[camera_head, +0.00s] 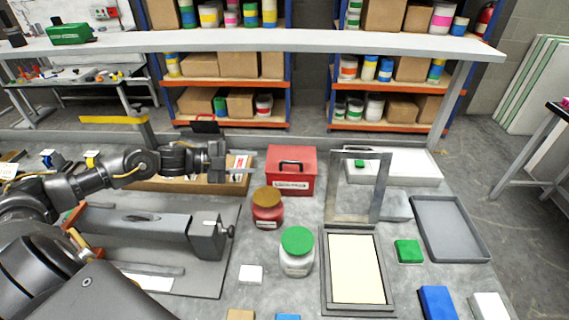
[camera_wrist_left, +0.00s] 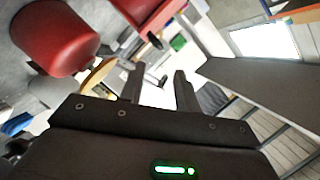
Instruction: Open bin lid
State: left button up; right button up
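The bin is a red box (camera_head: 291,183) with a black handle (camera_head: 291,163) on top and a pale label on its front. Its lid looks shut. It stands near the middle of the table. My left gripper (camera_head: 217,160) is left of the bin, apart from it. The left wrist view shows its two fingers (camera_wrist_left: 159,88) spread, with nothing between them. A red body with a dark handle, which looks like the bin (camera_wrist_left: 149,12), shows beyond the fingers at the top of that view. My right gripper is not in view.
A red jar (camera_head: 267,213) with a brown lid stands in front of the bin. A green-lidded jar (camera_head: 297,257) is nearer. An upright grey frame (camera_head: 379,187) stands right of the bin. A grey tray (camera_head: 482,254) lies farther right. A brown carton (camera_head: 160,187) lies behind my left arm.

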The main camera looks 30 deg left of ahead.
aim_at(286, 162)
pick_arm(q)
jog(key=p+x, duration=0.1)
jog(key=x, duration=0.2)
jog(key=p+x, duration=0.1)
jog(key=x, duration=0.2)
jog(key=p+x, duration=0.1)
jog(key=x, duration=0.2)
jog(key=shift+d+r, duration=0.25)
jog(key=shift+d, duration=0.1)
jog(key=shift+w+d+f+p, duration=0.3)
jog(key=shift+w+d, duration=0.1)
jog(key=shift+w, duration=0.05)
jog(key=shift+s, duration=0.1)
jog(key=c, duration=0.6)
grip_shut()
jog(key=shift+a, duration=0.1)
